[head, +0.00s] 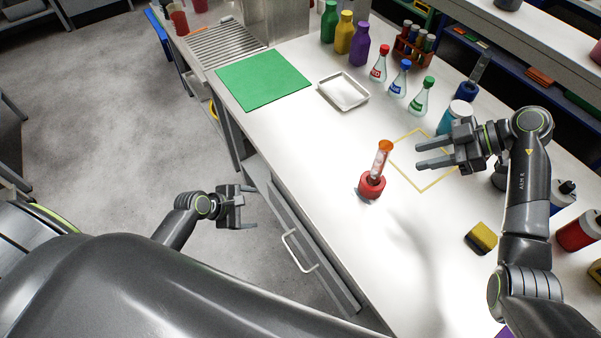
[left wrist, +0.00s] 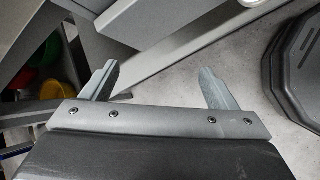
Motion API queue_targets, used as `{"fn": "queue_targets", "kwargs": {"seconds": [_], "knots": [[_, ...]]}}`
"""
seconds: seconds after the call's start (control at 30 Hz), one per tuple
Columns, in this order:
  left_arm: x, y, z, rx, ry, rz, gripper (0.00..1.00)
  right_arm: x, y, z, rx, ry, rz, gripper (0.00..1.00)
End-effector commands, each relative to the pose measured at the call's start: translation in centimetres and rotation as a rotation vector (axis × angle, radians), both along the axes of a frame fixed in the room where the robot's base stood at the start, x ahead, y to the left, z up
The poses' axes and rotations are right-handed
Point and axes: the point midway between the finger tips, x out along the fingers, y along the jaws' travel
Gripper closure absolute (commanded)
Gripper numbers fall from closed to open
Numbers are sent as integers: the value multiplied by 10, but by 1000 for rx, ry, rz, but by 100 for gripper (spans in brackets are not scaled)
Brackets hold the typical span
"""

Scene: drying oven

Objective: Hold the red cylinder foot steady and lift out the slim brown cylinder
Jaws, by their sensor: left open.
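The red cylinder foot (head: 371,186) stands on the white bench near its front edge. A slim cylinder with an orange-brown top (head: 384,147) stands in it, leaning slightly right, with clear walls and pinkish-white marks. My right gripper (head: 420,154) is open and empty, above the bench to the right of the slim cylinder and apart from it. My left gripper (head: 254,207) is open and empty, off the bench's front side and beside the drawers. In the left wrist view its two fingers (left wrist: 160,85) are spread with nothing between them.
A yellow square outline (head: 428,187) is marked on the bench beside the foot. A yellow and black sponge (head: 481,237) lies to the right. Behind are a white tray (head: 343,91), small flasks (head: 397,82) and a green mat (head: 262,79). A drawer handle (head: 298,251) sticks out below the bench edge.

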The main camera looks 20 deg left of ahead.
Motion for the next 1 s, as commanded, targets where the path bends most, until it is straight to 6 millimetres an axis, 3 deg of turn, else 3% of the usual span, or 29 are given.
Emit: {"fn": "queue_targets", "kwargs": {"seconds": [0.1,0.23,0.3,0.5,0.7,1.0], "knots": [[17,-21,53,-180,10,55,19,0,0,0,0,0,0,64],[22,-46,106,-368,61,88,19,0,0,0,0,0,0,64],[30,-79,127,-477,69,61,19,0,0,0,0,0,0,64],[36,-130,175,-657,98,-12,19,0,0,0,0,0,0,64],[36,-146,192,-714,110,-42,19,0,0,0,0,0,0,64],[46,-164,184,-720,110,-41,19,0,0,0,0,0,0,64]]}}
